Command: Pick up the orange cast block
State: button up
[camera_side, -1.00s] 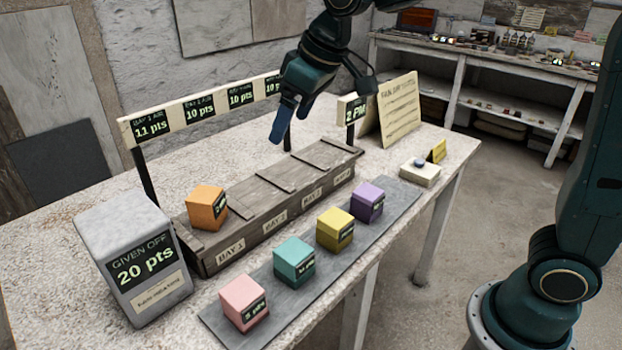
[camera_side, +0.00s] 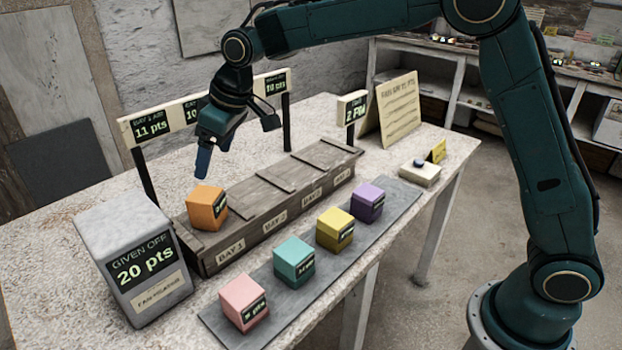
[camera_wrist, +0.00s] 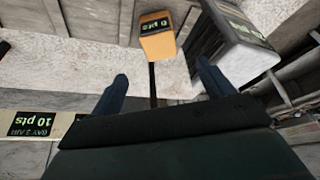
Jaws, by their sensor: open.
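In the side view one finger mostly hides the other.
The grey "Given off 20 pts" block (camera_side: 137,257) stands close left of the crate. A sign rail (camera_side: 153,128) on posts runs behind it. Pink (camera_side: 243,302), teal (camera_side: 294,262), yellow (camera_side: 335,229) and purple (camera_side: 367,201) blocks line a grey slab in front.

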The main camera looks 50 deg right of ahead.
aim_at(204, 194)
jog(key=shift+x, duration=4.25)
jog(key=shift+f, duration=0.1)
jog(key=shift+x, duration=2.5)
jog(key=c, duration=1.4)
jog(key=shift+o, duration=0.2)
jog(key=shift+r, duration=0.2)
notch_tip(204, 194, up, 20)
